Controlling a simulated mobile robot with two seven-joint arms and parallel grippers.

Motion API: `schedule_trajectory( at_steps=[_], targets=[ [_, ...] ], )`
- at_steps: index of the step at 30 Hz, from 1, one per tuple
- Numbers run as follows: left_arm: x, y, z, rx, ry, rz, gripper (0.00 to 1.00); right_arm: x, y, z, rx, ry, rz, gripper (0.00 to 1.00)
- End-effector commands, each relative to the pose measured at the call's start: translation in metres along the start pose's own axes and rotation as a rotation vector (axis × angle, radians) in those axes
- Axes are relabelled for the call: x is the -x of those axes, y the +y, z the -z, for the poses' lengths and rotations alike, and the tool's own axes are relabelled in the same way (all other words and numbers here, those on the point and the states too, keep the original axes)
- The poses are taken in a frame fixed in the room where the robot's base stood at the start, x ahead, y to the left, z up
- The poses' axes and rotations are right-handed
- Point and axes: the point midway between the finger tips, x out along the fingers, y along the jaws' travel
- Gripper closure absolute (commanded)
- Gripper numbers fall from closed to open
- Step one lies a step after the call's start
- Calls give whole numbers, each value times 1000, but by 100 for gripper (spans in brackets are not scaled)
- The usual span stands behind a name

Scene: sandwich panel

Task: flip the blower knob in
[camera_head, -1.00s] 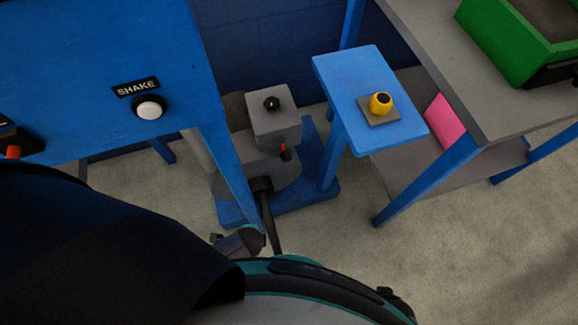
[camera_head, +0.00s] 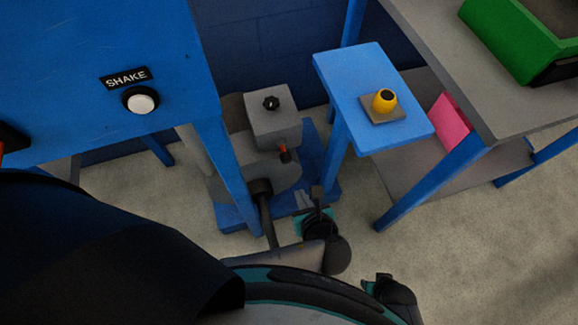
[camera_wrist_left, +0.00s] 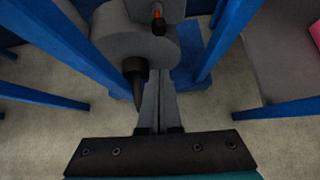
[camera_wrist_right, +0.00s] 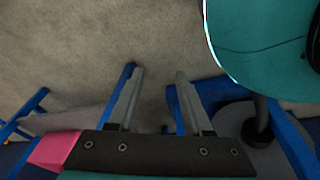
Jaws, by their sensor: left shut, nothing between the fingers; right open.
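The blower (camera_head: 272,130) is a grey machine with a boxy top and round body on a blue base. A black knob (camera_head: 271,104) sits on its top face, and a small red-and-black knob (camera_head: 284,153) sticks out of its front. The red-and-black knob shows at the top of the left wrist view (camera_wrist_left: 157,14). My left gripper (camera_head: 303,198) is shut and empty, below the front knob and apart from it. Its fingers (camera_wrist_left: 160,84) point toward the blower. My right gripper (camera_wrist_right: 158,78) is open and empty, over the floor.
A blue panel with a SHAKE button (camera_head: 141,100) stands left of the blower. A blue stand (camera_head: 350,75) with a yellow-black button (camera_head: 384,100) is at right. A dark pipe (camera_head: 265,215) juts out in front. A grey table (camera_head: 480,100) holds a green bin (camera_head: 520,50).

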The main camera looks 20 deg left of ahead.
Motion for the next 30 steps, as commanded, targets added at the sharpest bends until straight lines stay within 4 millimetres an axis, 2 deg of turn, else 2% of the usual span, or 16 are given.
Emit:
schedule_trajectory(
  at_steps=[14, 30],
  targets=[
    [-34, 0, 1, 1, -1, -1, 100, 19, -13, 29, -7, 10, 18, 50],
    [-77, 1, 1, 2, 0, -2, 100, 59, -21, 64, -15, 34, 31, 50]
  ],
)
